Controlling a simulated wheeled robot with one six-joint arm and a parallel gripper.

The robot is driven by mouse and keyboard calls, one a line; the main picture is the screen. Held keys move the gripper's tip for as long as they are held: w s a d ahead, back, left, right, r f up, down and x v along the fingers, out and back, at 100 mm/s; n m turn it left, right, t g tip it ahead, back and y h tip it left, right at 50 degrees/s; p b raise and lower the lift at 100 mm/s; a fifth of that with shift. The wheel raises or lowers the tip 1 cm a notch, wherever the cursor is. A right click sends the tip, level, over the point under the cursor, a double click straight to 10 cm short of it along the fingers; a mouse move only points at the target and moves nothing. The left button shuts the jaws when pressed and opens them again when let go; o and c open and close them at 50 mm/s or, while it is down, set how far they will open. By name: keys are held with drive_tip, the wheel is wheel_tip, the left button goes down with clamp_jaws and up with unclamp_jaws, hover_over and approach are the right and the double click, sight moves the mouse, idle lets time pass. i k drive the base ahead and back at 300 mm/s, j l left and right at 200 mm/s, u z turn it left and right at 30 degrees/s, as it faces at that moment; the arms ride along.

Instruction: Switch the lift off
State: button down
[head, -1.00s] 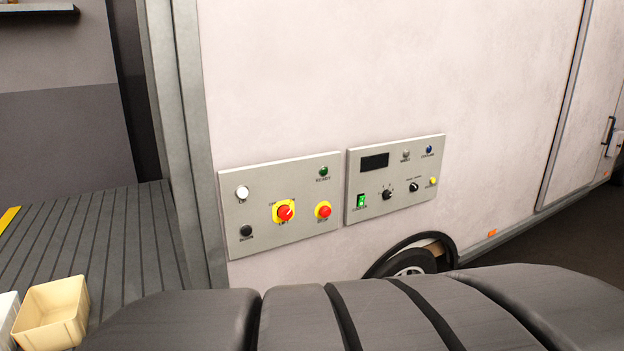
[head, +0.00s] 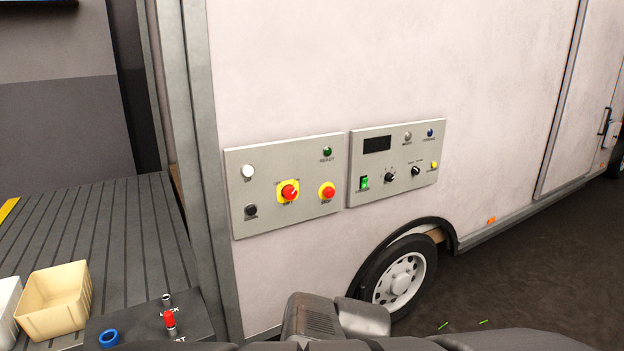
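The left grey control panel (head: 284,213) is on the pale vehicle wall. Its red rotary switch on a yellow plate (head: 289,192) is at its middle, with small lettering that seems to read LIFT. A white button (head: 248,171), a black button (head: 251,211) and a green lamp (head: 327,152) are on the same panel. I cannot tell the switch's exact position. My gripper is not in view; parts of my arm show along the bottom edge, apart from the panel.
A second panel (head: 425,180) with a dark display, knobs and a green rocker (head: 364,182) is close on the right. A wheel (head: 401,280) is below it. At lower left are a cream bin (head: 52,302) and a dark box with a red toggle (head: 170,320).

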sight(290, 192)
drive_tip(key=i+j+z, duration=0.2)
drive_tip(key=z, duration=0.2)
drive_tip(key=i+j+z, duration=0.15)
drive_tip(key=j+z, duration=0.3)
drive_tip(key=i+j+z, duration=0.1)
drive_tip(key=j+z, duration=0.15)
drive_tip(key=z, duration=0.15)
